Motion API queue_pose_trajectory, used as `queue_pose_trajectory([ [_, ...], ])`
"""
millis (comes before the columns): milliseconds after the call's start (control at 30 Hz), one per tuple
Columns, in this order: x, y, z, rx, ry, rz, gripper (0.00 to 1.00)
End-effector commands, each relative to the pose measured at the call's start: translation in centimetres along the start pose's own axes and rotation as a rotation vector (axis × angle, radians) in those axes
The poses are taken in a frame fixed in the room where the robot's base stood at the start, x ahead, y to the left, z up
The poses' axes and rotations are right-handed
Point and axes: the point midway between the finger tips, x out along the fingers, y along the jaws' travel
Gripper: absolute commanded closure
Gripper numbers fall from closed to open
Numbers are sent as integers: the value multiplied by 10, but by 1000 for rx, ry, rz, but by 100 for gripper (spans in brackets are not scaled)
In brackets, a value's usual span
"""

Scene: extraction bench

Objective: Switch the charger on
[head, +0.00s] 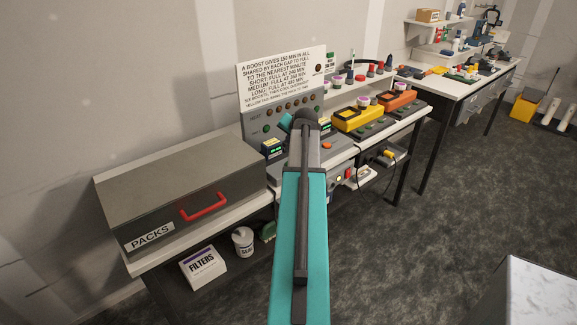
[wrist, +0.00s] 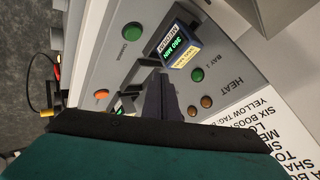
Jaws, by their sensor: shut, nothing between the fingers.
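The charger (head: 255,127) is a grey unit with a sloped panel marked HEAT, on the bench at the centre of the head view. In the wrist view its face (wrist: 232,62) carries a green round button (wrist: 132,31) beside small lettering that seems to read CHARGER. An orange round button (wrist: 101,95) sits lower on the same face. A pack (wrist: 182,45) with a "360 MIN" display stands in a bay. My gripper (wrist: 160,82) is shut and empty, over the charger's face between the pack and the orange button. In the head view my arm hides part of the charger.
A grey PACKS box (head: 180,185) with a red handle stands left. A white sign (head: 283,78) rises behind the charger. Yellow (head: 357,119) and orange (head: 398,104) devices sit to the right. A FILTERS box (head: 202,267) and a white tub (head: 243,241) are below the bench.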

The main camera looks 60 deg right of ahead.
Motion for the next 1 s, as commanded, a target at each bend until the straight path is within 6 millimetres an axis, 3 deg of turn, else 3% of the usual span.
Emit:
queue_pose_trajectory([
  [600, 43, 32, 31, 2, 0, 1, 100],
  [1000, 53, 40, 38, 2, 1, 1, 100],
])
